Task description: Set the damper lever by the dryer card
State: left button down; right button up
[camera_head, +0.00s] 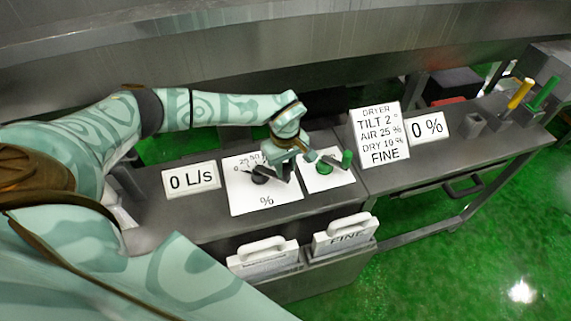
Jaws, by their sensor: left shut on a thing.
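The dryer card (379,151) stands upright on the bench and reads TILT 2°, AIR 25 %, DRY 10 %, FINE. A white dial plate (265,207) with a scale marked 0, 25, 50 and a % sign lies to its left. The dark damper lever (259,180) sits on this plate, partly hidden. My left gripper (272,177) reaches down over the plate and is shut on the lever. The lever's exact scale position is hard to tell. My right gripper is not in view.
A display (191,180) reads 0 L/s and another (427,126) reads 0 %. A green knob (346,159) stands on a smaller white plate right of the gripper. Handled cards, one marked FINE (345,238), sit in front. Yellow (519,94) and green (543,94) handles stand far right.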

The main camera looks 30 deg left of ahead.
pick_arm(q)
jog(key=s+m+p, duration=0.1)
jog(key=m, duration=0.1)
jog(key=s+m+p, duration=0.2)
jog(key=shift+s+a+m, duration=0.1)
jog(key=shift+s+m, duration=0.1)
jog(key=shift+m, duration=0.2)
jog(key=c, duration=1.2)
grip_release()
jog(key=shift+r, duration=0.1)
notch_tip(320, 180, up, 16)
jog(key=shift+r+p, duration=0.1)
jog(key=shift+p, duration=1)
